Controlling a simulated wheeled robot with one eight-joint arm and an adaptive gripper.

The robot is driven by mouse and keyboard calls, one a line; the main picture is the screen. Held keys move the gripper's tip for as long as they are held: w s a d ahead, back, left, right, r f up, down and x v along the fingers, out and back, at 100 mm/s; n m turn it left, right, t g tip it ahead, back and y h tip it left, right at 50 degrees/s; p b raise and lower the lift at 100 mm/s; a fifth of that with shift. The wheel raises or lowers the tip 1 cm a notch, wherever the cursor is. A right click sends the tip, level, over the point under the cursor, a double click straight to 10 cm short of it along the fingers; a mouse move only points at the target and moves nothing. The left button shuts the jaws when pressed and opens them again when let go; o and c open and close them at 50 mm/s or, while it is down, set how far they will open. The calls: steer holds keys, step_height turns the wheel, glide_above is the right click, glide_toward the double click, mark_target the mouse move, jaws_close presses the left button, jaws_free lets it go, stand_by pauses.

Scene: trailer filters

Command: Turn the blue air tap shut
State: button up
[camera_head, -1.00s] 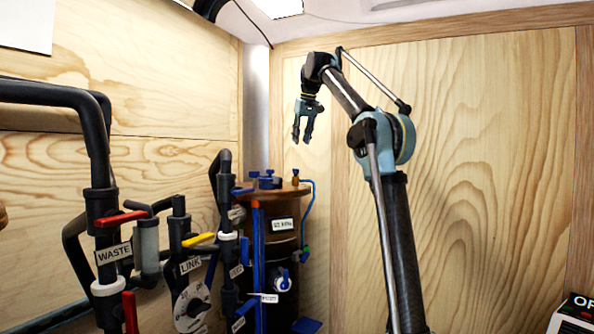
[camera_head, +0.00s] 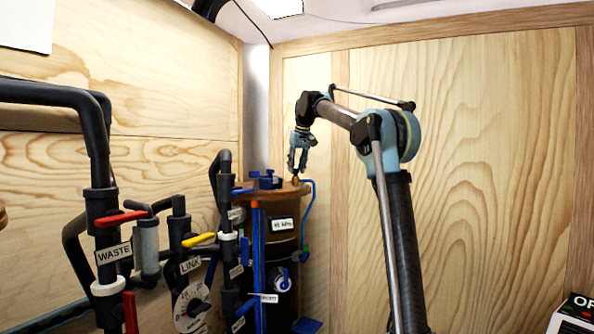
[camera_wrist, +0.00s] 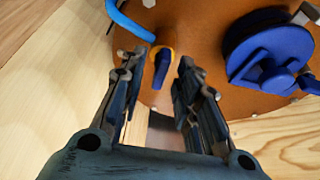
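The air tap is a small blue handle (camera_wrist: 163,72) in a brass fitting on top of the brown cylinder. In the head view its brass fitting (camera_head: 295,181) shows at the right rim of the lid, with the blue handle hard to make out. My gripper (camera_head: 299,170) is just above it, pointing down. In the wrist view my gripper (camera_wrist: 164,60) is open. Its two dark fingers are apart, with the blue handle between their tips and gaps on both sides. I cannot tell if the fingertips are level with the handle.
The brown cylinder (camera_head: 256,210) has a large blue round knob (camera_wrist: 268,55) on its lid. A thin blue tube (camera_wrist: 133,22) runs from the tap. Left stand black pipes with a red handle (camera_head: 122,218) and a yellow handle (camera_head: 199,240). A wooden wall is behind.

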jaws_close()
steer(key=shift+m, duration=0.3)
steer(key=m, duration=0.2)
steer(key=m+h, duration=0.1)
steer(key=m, duration=0.1)
steer(key=m+h, duration=0.1)
steer(key=m, duration=0.1)
steer(key=shift+a+t, duration=0.35)
steer(key=shift+t, duration=0.05)
steer(key=m+h, duration=0.1)
steer(key=m, duration=0.2)
steer(key=m+h, duration=0.1)
steer(key=m, duration=0.1)
steer(key=shift+w+a+m+g+h, duration=0.15)
steer(key=shift+m+g+h, duration=0.15)
steer(key=shift+m+g, duration=0.1)
steer(key=m, duration=0.2)
steer(key=m+g+h, duration=0.1)
steer(key=m, duration=0.2)
steer(key=shift+w+a+g, duration=0.1)
steer(key=shift+a+g, duration=0.05)
steer(key=shift+g, duration=0.15)
steer(key=shift+m, duration=0.4)
